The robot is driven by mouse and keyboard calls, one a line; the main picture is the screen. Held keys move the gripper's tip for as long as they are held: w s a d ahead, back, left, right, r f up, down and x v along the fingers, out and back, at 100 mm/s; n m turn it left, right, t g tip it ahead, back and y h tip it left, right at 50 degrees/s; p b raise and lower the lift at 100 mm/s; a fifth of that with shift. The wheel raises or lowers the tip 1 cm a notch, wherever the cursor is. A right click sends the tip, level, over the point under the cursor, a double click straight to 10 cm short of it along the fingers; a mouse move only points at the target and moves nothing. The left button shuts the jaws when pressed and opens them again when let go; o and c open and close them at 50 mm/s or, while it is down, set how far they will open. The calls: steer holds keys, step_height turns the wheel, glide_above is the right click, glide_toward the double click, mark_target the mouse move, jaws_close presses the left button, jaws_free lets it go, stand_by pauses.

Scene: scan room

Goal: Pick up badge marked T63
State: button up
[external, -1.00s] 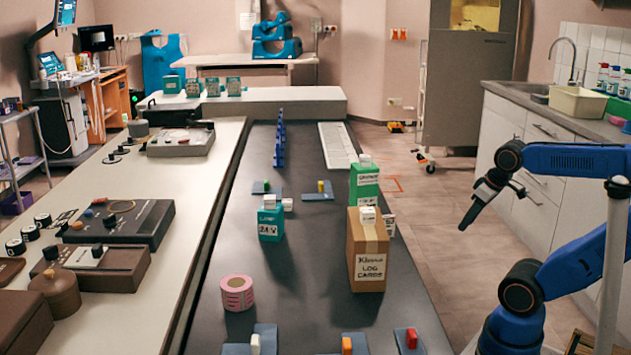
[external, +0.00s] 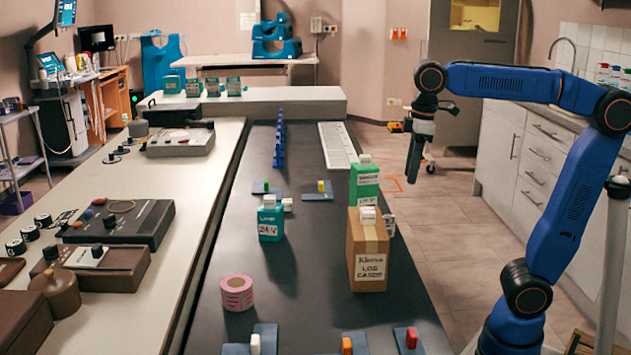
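I cannot read the marking T63 anywhere, so I cannot tell which thing is that badge. My gripper (external: 413,172) hangs pointing down, to the right of the table in the picture, apart from everything. Its fingers look dark and merged, so its opening is unclear.
A cardboard box (external: 367,265), a green carton (external: 364,183), a teal bottle (external: 270,222) and a pink tape roll (external: 236,293) stand on the dark table (external: 300,310). A white keyboard (external: 338,146) and a blue upright row (external: 280,140) are farther back. The left counter holds several devices.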

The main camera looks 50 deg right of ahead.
mark_target(387, 216)
steer(key=a+r+n+g, duration=0.1)
steer(key=a+r+n, duration=0.3)
steer(key=a, duration=0.7)
steer(key=shift+m+h, duration=0.4)
steer(key=shift+m, duration=0.1)
steer(key=f, duration=1.6)
steer(key=shift+s+a+f, duration=0.2)
steer(key=shift+a, duration=0.1)
jaws_close()
